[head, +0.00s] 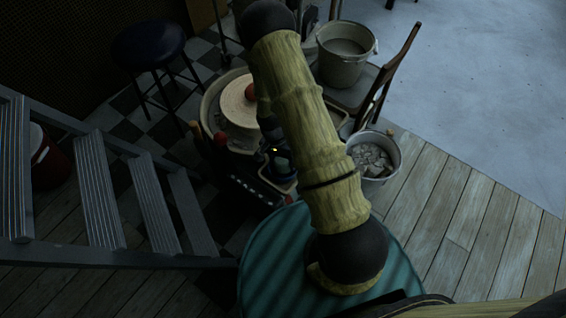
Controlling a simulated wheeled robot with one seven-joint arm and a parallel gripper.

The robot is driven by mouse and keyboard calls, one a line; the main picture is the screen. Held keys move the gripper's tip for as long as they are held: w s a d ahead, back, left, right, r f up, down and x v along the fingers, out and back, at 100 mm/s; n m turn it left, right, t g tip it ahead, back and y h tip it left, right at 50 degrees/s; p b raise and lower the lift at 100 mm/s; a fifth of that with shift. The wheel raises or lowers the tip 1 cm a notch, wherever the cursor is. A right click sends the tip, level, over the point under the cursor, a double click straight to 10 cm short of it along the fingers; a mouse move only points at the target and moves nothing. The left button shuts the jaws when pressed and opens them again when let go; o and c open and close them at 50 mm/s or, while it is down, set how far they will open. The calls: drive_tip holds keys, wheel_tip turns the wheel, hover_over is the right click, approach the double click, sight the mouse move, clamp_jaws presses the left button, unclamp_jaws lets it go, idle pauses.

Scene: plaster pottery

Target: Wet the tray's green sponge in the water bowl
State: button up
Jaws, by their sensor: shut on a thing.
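My gripper (279,158) shows as a dark shape with small lights, partly behind my own arm, low over a pale-rimmed tray (268,186). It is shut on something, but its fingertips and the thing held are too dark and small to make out. I cannot pick out the green sponge. I cannot tell which vessel is the water bowl; my arm hides part of the work area.
A bucket (343,68) sits by a wooden chair (398,72). A bucket of grey lumps (374,172) stands right. A stool (148,45) and steps (95,190) are left.

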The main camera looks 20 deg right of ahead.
sight(285, 162)
drive_tip(key=shift+s+d+p+v, duration=0.15)
drive_tip(key=shift+s+p+v, duration=0.05)
drive_tip(key=shift+p+v, duration=0.75)
drive_tip(key=shift+s+d+p+v, duration=0.1)
drive_tip(key=shift+s+p+v, duration=0.15)
drive_tip(key=shift+p+v, duration=0.75)
drive_tip(key=shift+s+d+p+v, duration=0.2)
drive_tip(key=shift+p+v, duration=0.45)
drive_tip(key=shift+v, duration=0.6)
drive_tip(key=shift+a+r, duration=0.1)
drive_tip(key=shift+r, duration=0.1)
drive_tip(key=shift+s+d+p+v, duration=0.1)
drive_tip(key=shift+s+p+v, duration=0.1)
drive_tip(key=shift+p+v, duration=0.75)
drive_tip(key=shift+s+d+p+v, duration=0.15)
drive_tip(key=shift+s+p+v, duration=0.05)
drive_tip(key=shift+p+v, duration=0.75)
drive_tip(key=shift+r, duration=0.15)
drive_tip(key=shift+w+r, duration=0.1)
drive_tip(key=shift+w, duration=0.05)
